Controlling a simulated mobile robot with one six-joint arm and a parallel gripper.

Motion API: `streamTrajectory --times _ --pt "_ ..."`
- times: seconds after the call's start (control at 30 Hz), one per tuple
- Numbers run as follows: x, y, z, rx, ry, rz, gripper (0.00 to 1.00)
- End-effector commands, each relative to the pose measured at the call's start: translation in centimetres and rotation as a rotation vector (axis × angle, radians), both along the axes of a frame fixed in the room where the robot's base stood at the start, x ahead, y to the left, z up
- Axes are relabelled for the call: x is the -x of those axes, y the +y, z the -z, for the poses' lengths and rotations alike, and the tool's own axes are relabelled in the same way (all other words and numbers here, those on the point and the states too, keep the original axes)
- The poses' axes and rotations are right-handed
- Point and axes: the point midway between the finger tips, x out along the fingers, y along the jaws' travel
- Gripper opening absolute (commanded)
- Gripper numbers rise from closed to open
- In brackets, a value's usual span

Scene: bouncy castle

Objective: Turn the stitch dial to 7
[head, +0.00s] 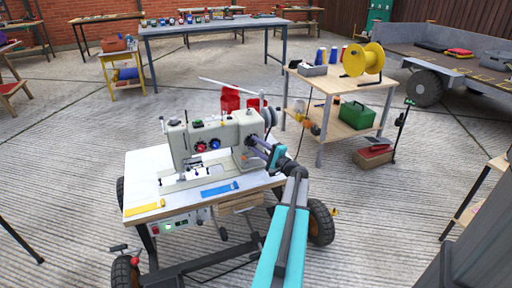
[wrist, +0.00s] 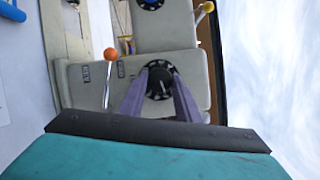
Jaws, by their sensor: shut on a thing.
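The sewing machine (head: 212,132) is cream and stands on a small wheeled table. My gripper (head: 254,144) reaches its right end from the right. In the wrist view my gripper (wrist: 160,70) has its two purple-grey fingers on either side of a round black dial (wrist: 160,86) with pale marks around its rim, and is shut on it. The dial's numbers are too small to read, and its edges are partly behind the fingers. A second dark dial with a blue centre (wrist: 151,3) is cut off at the top of the wrist view.
An orange-tipped lever (wrist: 109,54) stands left of the fingers, and a yellow-tipped one (wrist: 205,8) is at upper right. The wheeled table (head: 143,168) carries a yellow strip (head: 144,209) and a blue strip (head: 219,189). A wooden cart (head: 340,84) stands behind to the right.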

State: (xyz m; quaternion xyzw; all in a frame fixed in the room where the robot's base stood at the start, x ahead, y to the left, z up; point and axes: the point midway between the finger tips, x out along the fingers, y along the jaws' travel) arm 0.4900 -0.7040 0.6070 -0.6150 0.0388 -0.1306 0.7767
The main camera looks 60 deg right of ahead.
Motion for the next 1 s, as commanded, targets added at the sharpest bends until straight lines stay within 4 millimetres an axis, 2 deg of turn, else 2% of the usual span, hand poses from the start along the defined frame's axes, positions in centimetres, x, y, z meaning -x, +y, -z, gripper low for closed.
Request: streamTrajectory --times 0.27,0.3,0.4,0.77,1.0 --pt "-0.2 0.0 -0.2 0.001 -0.002 -0.001 0.08" --pt "-0.2 0.0 -0.2 0.002 -0.002 0.0 0.35" --pt "-0.2 0.0 -0.2 0.002 -0.002 0.0 0.49" --pt "0.1 0.0 0.0 0.001 0.0 0.0 0.49" --pt "1.8 0.5 0.1 0.001 0.001 0.002 0.49"
